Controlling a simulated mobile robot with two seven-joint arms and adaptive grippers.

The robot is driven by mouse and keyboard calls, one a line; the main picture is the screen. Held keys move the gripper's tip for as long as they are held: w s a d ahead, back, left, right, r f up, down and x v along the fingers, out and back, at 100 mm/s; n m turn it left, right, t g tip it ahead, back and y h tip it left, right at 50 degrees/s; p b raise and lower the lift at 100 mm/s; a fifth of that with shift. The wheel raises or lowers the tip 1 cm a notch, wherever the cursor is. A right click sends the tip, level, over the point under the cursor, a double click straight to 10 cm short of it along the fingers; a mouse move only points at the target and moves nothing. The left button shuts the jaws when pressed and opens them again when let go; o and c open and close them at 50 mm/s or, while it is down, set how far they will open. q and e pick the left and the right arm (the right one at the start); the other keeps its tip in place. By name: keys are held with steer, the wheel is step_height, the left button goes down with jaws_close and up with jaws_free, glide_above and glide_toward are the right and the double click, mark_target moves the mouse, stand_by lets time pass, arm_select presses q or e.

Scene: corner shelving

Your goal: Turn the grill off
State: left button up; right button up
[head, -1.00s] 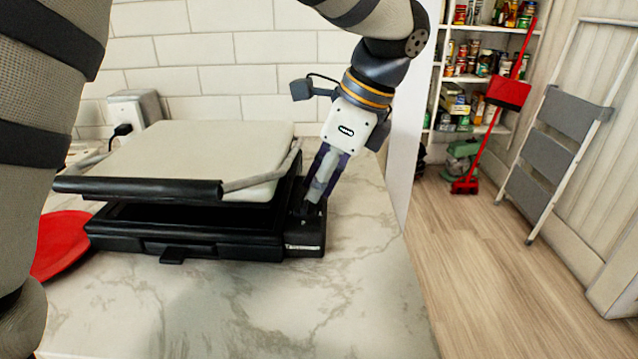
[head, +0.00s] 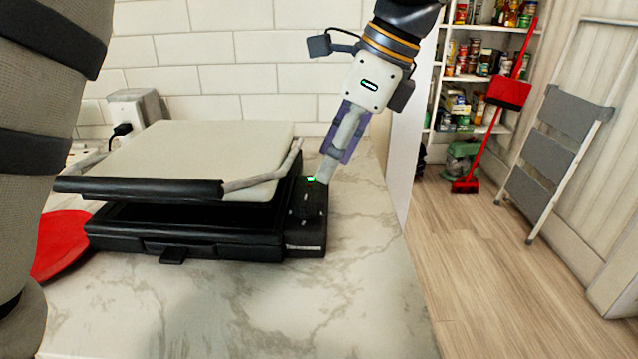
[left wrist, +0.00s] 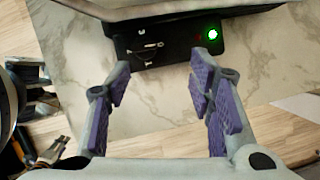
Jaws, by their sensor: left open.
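The grill (head: 190,240) stands on the marble counter, with a pale lid (head: 200,160) raised slightly above its black base. Its black control panel (head: 308,235) is on the right side, and a green light (head: 312,179) glows at the panel's far end. In the left wrist view the panel (left wrist: 180,38) shows the lit green light (left wrist: 213,34) and small pale-marked controls (left wrist: 147,50). My left gripper (head: 325,180) is just above the panel's far end, by the light. In the wrist view its fingers (left wrist: 161,72) are apart with nothing between them. My right gripper is not seen.
A red plate (head: 62,245) lies at the grill's left. A wall socket with a plug (head: 125,115) is behind it. The counter (head: 355,290) is clear in front and to the right. Beyond its right edge are wood floor, pantry shelves (head: 480,80) and a step ladder (head: 555,145).

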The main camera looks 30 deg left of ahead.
arm_select(q)
steer(key=v, duration=0.8)
steer(key=shift+w+b, duration=0.25)
steer(key=shift+b, duration=0.05)
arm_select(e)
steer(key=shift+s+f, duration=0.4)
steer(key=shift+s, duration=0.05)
arm_select(q)
steer(key=shift+a+r, duration=0.1)
